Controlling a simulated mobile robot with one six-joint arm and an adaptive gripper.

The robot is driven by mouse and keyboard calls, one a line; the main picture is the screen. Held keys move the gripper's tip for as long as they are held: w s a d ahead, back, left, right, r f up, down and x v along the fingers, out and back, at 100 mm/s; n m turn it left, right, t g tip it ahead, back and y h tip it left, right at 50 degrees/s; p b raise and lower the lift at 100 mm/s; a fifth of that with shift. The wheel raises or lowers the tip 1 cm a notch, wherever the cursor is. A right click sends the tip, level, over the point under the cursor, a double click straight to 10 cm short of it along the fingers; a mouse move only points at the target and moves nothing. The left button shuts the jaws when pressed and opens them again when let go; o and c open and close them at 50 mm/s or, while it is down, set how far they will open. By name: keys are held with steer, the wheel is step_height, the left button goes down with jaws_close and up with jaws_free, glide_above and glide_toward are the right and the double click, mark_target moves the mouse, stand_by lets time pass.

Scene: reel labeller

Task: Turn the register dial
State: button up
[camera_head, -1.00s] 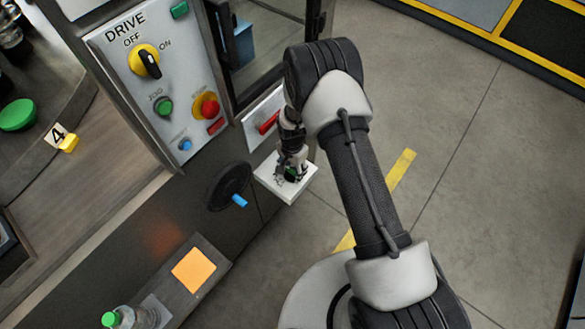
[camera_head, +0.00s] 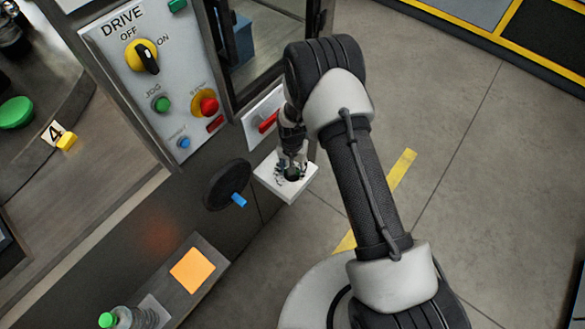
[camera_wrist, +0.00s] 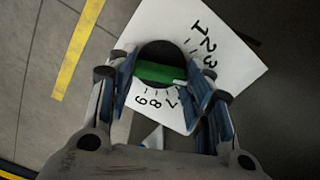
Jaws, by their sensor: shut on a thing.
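The register dial is a dark round knob with a green bar (camera_wrist: 158,73) across it, on a white plate (camera_wrist: 150,22). In the wrist view the plate shows the numerals 1, 2, 3 and 7, 8, 9; the others are hidden. A small pale mark at the bar's right end is near the 7. My gripper (camera_wrist: 160,85) has its fingers on either side of the dial and is shut on it. In the head view my gripper (camera_head: 291,165) is over the white plate (camera_head: 291,193) and covers most of the dial.
A black handwheel with a blue handle (camera_head: 238,200) is left of the plate. A red lever (camera_head: 268,122) is just behind my gripper. The DRIVE panel (camera_head: 115,62) has a yellow switch and several buttons. Open floor (camera_head: 460,200) lies to the right.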

steer(key=shift+n, duration=1.5)
steer(key=o, duration=1)
steer(key=shift+o, duration=0.2)
step_height(320, 180, up, 12)
steer(key=shift+b, duration=0.3)
steer(key=shift+r, duration=0.1)
